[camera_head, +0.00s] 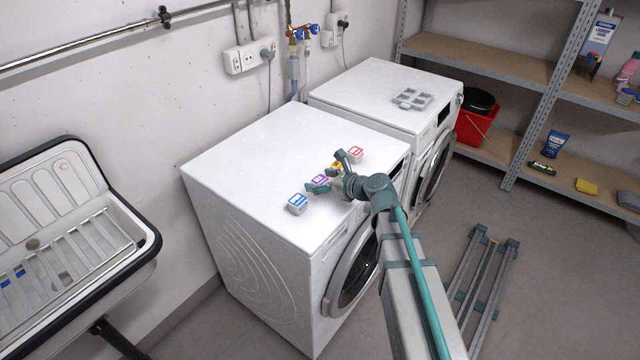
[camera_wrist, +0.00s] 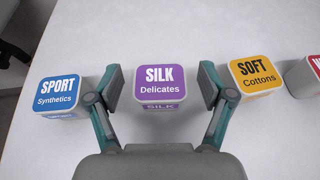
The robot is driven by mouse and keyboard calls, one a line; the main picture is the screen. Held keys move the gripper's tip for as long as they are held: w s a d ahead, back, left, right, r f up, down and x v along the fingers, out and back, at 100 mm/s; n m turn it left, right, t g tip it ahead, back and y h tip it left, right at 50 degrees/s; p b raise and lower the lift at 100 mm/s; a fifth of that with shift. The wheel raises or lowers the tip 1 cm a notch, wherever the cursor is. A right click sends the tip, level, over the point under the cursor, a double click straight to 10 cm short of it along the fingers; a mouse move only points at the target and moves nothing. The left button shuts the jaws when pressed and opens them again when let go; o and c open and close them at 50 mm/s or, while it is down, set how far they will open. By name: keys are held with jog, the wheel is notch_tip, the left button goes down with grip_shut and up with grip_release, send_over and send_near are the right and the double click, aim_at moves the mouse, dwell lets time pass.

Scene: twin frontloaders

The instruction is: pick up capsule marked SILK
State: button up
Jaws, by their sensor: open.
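The purple-labelled SILK capsule (camera_wrist: 160,84) is a small white box on top of the nearer washing machine. In the head view the SILK capsule (camera_head: 320,180) shows in the row, partly covered by my gripper. My gripper (camera_wrist: 160,88) is open, with one finger on each side of the SILK capsule and visible gaps to it. In the head view my gripper (camera_head: 329,171) is low over the machine top. The blue SPORT capsule (camera_wrist: 62,95) is left of the left finger. The yellow SOFT capsule (camera_wrist: 256,75) is close to the right finger.
A red-labelled capsule (camera_head: 356,154) stands at the row's right end. The nearer washing machine (camera_head: 265,150) has free top surface behind the row. A grey compartment tray (camera_head: 412,99) lies on the second washer (camera_head: 370,85). A sink (camera_head: 60,215) is at left, shelves (camera_head: 480,60) at right.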

jog(key=shift+a, duration=0.1)
jog(key=shift+c, duration=0.4)
jog(key=c, duration=1.1)
jog(key=shift+o, duration=0.2)
